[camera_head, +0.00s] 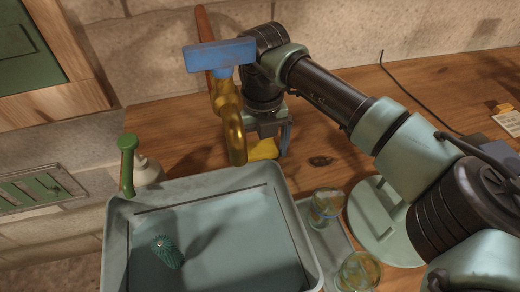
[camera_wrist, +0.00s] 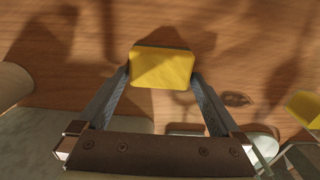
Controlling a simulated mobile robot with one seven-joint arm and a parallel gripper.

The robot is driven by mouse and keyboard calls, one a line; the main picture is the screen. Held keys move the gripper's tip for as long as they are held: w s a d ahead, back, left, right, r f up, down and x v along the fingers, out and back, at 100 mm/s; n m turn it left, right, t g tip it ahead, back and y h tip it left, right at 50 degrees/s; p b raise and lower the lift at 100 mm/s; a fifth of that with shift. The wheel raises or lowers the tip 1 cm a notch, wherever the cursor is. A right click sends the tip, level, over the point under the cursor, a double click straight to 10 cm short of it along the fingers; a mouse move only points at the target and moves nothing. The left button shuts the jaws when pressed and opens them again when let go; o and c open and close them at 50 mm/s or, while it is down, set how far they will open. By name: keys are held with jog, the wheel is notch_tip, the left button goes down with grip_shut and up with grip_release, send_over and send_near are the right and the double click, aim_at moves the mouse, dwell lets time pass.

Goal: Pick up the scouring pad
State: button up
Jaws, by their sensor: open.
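The scouring pad (camera_wrist: 162,67) is a yellow block with a thin dark edge along its far side, lying on the wooden counter. In the wrist view it sits between the tips of my gripper (camera_wrist: 161,75), which is open. One finger is on each side, close to the pad; I cannot tell whether they touch it. In the head view the pad (camera_head: 264,150) shows as a yellow patch below my gripper (camera_head: 268,138), just behind the sink and right of the brass tap. The tap and my gripper hide part of it there.
The grey sink (camera_head: 118,238) holds a green ribbed object (camera_head: 166,251). Glasses (camera_head: 327,205) stand at its right. Another yellow object (camera_wrist: 305,108) lies at the wrist view's right edge.

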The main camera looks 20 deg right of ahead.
jog(key=shift+c, duration=0.2)
jog(key=c, duration=1)
jog(key=shift+r, duration=0.2)
jog(key=shift+c, duration=0.2)
jog(key=shift+w+r, duration=0.15)
jog(key=shift+r, duration=0.35)
jog(key=shift+w, duration=0.3)
jog(key=w, duration=0.3)
jog(key=shift+f, duration=0.1)
jog(key=shift+w+r, duration=0.2)
jog(key=shift+r, duration=0.65)
notch_tip(320, 180, up, 12)
jog(key=shift+s, duration=0.15)
jog(key=shift+r, duration=0.1)
